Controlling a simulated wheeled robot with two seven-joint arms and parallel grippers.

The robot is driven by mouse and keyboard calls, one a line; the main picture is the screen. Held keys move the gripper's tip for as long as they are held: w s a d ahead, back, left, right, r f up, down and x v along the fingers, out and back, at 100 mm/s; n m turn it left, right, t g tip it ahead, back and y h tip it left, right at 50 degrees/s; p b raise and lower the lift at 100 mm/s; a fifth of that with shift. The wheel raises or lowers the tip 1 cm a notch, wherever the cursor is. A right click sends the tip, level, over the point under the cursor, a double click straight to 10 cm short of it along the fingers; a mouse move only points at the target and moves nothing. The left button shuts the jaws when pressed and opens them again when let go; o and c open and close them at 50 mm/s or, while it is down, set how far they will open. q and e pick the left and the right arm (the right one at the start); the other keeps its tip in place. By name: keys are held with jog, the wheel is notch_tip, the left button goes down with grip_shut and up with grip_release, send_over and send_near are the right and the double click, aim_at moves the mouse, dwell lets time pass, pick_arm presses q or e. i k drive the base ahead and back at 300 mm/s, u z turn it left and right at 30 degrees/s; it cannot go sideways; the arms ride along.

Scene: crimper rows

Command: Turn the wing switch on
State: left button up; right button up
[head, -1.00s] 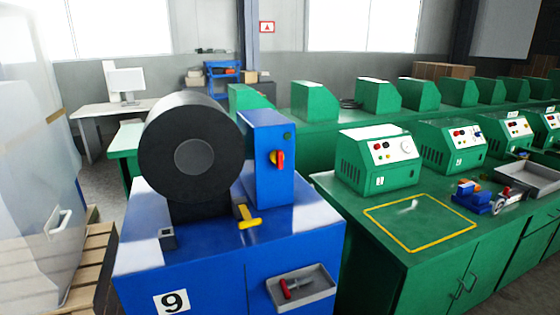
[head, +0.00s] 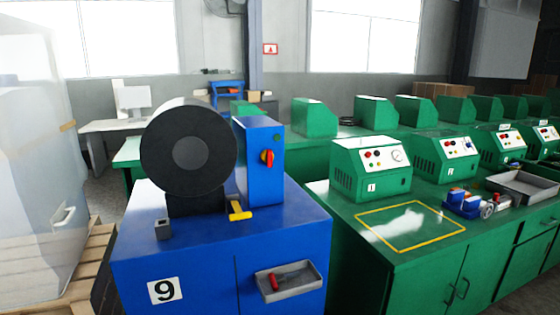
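The wing switch (head: 267,157) is a red rotary handle on a yellow backing. It sits on the front face of an upright blue control box (head: 262,182), below a small dark green button (head: 277,137). The box stands on a blue machine cabinet (head: 200,255) marked 9, right beside a large black wheel (head: 162,150). The handle looks close to upright; its exact setting is too small to tell. Neither of my grippers shows in the head view.
A grey tray (head: 290,282) with a red-handled tool juts from the cabinet front. A yellow T-shaped piece (head: 238,211) lies on the cabinet top. A green bench (head: 400,245) stands at the right, pallets (head: 85,275) and a translucent panel (head: 40,160) at the left.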

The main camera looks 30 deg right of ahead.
aim_at(267, 156)
jog(key=u, duration=0.9)
jog(key=i, duration=0.8)
jog(key=z, duration=0.45)
